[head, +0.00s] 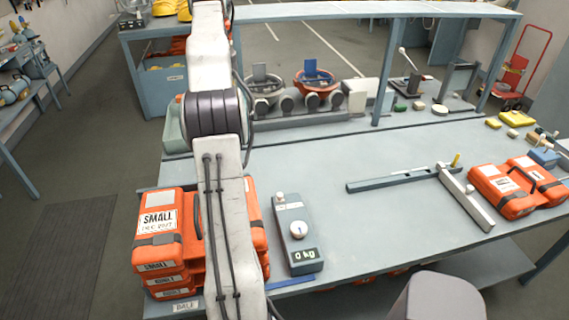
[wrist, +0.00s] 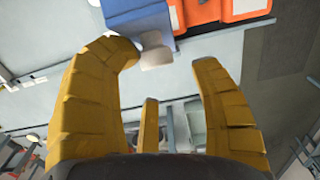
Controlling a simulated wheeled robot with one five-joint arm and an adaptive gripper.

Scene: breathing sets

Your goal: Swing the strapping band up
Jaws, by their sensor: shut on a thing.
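In the wrist view my gripper (wrist: 165,62) has thick yellow fingers curved around a gap. The fingers close on something whose identity I cannot make out. A pale piece (wrist: 158,58) and a blue block (wrist: 150,22) show by the fingertips; I cannot tell whether they are held or lie beyond. In the head view my arm rises through the left of the picture and the gripper does not show. A stack of orange cases (head: 157,249) marked SMALL stands at the left front of the bench, partly behind my arm. Dark bands cross the cases. I cannot single out the strapping band.
A scale (head: 298,237) reading 0 kg stands right of the stack. A dark bar (head: 395,180) and a pale bar (head: 466,197) lie on the bench (head: 400,240). More orange cases (head: 502,192) lie at the right. A raised shelf (head: 370,10) spans the back.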

